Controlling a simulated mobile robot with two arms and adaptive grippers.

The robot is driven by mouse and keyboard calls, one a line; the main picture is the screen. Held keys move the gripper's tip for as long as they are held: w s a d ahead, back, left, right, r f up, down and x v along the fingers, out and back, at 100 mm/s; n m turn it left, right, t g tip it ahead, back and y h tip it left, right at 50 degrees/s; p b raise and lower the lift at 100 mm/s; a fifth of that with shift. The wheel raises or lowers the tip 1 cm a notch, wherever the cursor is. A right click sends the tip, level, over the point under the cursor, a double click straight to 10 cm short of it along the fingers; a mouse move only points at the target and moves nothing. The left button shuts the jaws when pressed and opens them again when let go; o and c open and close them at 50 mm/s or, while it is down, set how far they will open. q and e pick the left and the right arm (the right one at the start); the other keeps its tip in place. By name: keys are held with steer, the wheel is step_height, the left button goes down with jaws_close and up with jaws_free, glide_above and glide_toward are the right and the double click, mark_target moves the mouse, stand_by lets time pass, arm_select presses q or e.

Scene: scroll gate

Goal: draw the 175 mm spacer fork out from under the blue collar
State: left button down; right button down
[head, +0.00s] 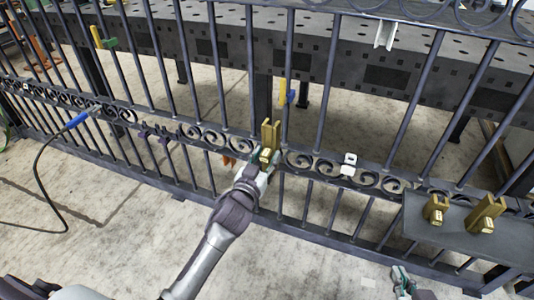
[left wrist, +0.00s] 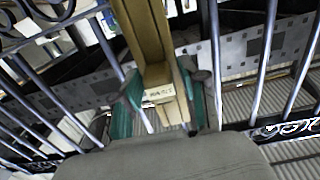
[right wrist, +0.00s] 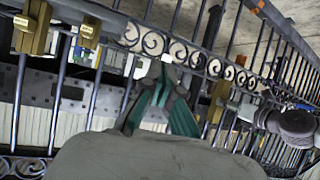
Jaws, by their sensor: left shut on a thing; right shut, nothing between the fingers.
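A blue collar (head: 291,97) sits on an upright bar of the gate, just above and behind my left gripper in the head view. A thin yellow piece (head: 282,92), perhaps the spacer fork, stands beside it; I cannot read any size on it. My left gripper (head: 265,160) is shut on a brass block (head: 269,135) at the gate's scroll band. The block fills the middle of the left wrist view (left wrist: 152,50), with small unclear lettering. My right gripper (head: 402,282) is low at the front, shut and empty; its green fingers show in the right wrist view (right wrist: 163,100).
A dark gate with scrolls (head: 205,138) crosses the whole view. A grey shelf (head: 420,232) at right carries two brass blocks (head: 436,210). A white clip (head: 348,163) sits on the scroll band. A green collar (head: 109,43) with a yellow strip is at upper left. A perforated table stands behind.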

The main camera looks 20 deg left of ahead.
arm_select(q)
steer(key=shift+s+r, duration=0.15)
steer(key=shift+s, duration=0.45)
steer(key=shift+s+p, duration=0.4)
steer(key=shift+s, duration=0.15)
arm_select(e)
steer(key=shift+s+d+f+g+h, duration=0.2)
steer(key=shift+s+d+f+g, duration=0.15)
steer(key=shift+s+f+g, duration=0.35)
steer(key=shift+s+d+f+g+h, duration=0.2)
steer(key=shift+s+d+f+g, duration=0.15)
steer(key=shift+s+f+g, duration=0.35)
arm_select(q)
steer(key=shift+s, duration=0.1)
